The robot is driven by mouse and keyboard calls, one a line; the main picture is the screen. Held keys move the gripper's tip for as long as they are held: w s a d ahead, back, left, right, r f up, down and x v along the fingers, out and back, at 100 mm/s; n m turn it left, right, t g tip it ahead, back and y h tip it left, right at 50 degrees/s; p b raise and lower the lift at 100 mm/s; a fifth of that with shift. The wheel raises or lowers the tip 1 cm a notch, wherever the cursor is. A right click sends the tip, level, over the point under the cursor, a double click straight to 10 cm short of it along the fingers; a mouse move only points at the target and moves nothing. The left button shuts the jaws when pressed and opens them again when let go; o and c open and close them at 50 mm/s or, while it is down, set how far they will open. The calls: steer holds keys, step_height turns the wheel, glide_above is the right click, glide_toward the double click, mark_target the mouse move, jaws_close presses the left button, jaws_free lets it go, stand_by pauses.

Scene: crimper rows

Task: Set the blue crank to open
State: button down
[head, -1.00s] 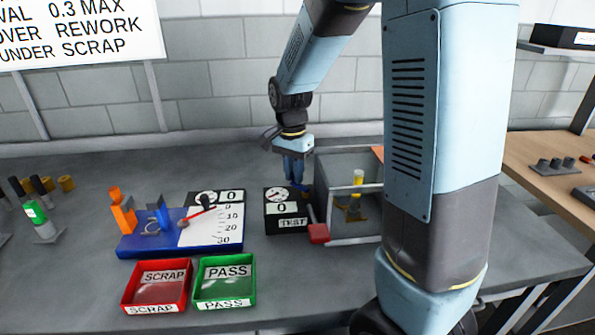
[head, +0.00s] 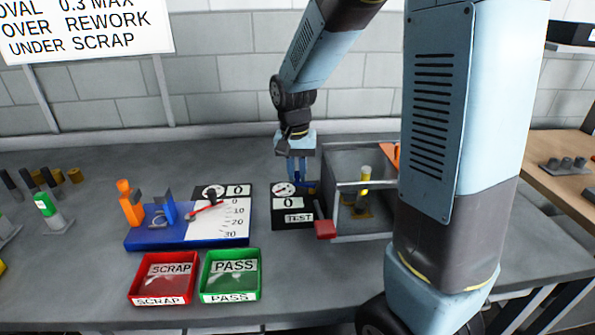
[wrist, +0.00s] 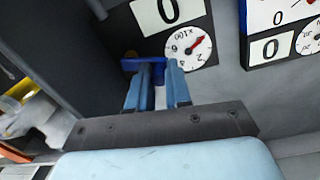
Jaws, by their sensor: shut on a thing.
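The blue crank (head: 306,186) sits at the back right of a black TEST panel (head: 283,219) with a dial and a 0 display. In the wrist view the dark blue crank (wrist: 146,63) shows at my fingertips, beside the round dial (wrist: 188,47) with a red needle. My gripper (head: 300,179) points down over the crank and is shut on it. In the wrist view the fingers (wrist: 157,72) cover part of the crank, so its exact angle is hard to tell.
A blue gauge fixture (head: 158,239), red SCRAP tray (head: 163,300) and green PASS tray (head: 229,297) stand left.

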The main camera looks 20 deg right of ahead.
steer(key=c, duration=1.1)
jaws_free()
steer(key=shift+o, duration=0.2)
step_height(320, 180, up, 14)
steer(key=shift+a, duration=0.3)
steer(key=shift+w+f, duration=0.1)
steer(key=shift+f, duration=0.05)
steer(key=s+d+r+n+t, duration=0.1)
steer(key=s+d+n+t, duration=0.1)
steer(key=s, duration=0.7)
steer(key=s+d+r+n+t, duration=0.1)
steer(key=s+d, duration=0.4)
steer(key=s, duration=0.5)
steer(key=n+t, duration=0.1)
steer(key=t, duration=0.1)
steer(key=shift+s+r+t+y, duration=0.2)
steer(key=shift+r+t+y, duration=0.1)
steer(key=shift+r+t, duration=0.1)
